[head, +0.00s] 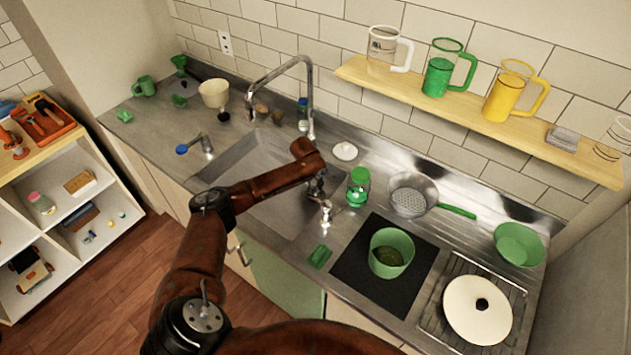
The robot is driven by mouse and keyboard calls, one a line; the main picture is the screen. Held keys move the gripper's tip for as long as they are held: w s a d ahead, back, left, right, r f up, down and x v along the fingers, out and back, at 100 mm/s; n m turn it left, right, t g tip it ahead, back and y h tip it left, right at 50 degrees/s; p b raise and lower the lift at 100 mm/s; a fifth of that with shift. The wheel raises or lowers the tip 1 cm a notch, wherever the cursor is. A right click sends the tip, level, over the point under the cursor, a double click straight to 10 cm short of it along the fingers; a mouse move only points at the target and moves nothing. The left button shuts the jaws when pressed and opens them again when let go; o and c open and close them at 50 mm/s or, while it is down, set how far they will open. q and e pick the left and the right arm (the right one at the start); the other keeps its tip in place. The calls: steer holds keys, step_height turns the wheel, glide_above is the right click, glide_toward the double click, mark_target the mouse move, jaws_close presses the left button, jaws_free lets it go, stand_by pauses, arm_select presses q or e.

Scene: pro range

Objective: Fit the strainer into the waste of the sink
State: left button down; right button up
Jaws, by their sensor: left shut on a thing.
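The steel sink (232,164) is set into the counter at the middle left, and my left arm crosses over it. Its waste cannot be made out, with my arm over much of the basin. My left gripper (321,194) points down near the sink's right side. It is shut on a small shiny metal piece (326,209), which looks like the strainer, though its shape is hard to make out. I cannot tell how high it is above the steel. My right gripper is out of view.
The tall tap (309,95) stands behind the sink. A green block (320,257) lies near the front edge.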

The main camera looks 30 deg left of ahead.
mark_target(315, 189)
arm_select(q)
steer(key=shift+f+b, duration=0.8)
steer(key=shift+f, duration=1.15)
steer(key=c, duration=1.6)
jaws_free()
steer(key=shift+r, duration=0.1)
steer(key=v, duration=1.2)
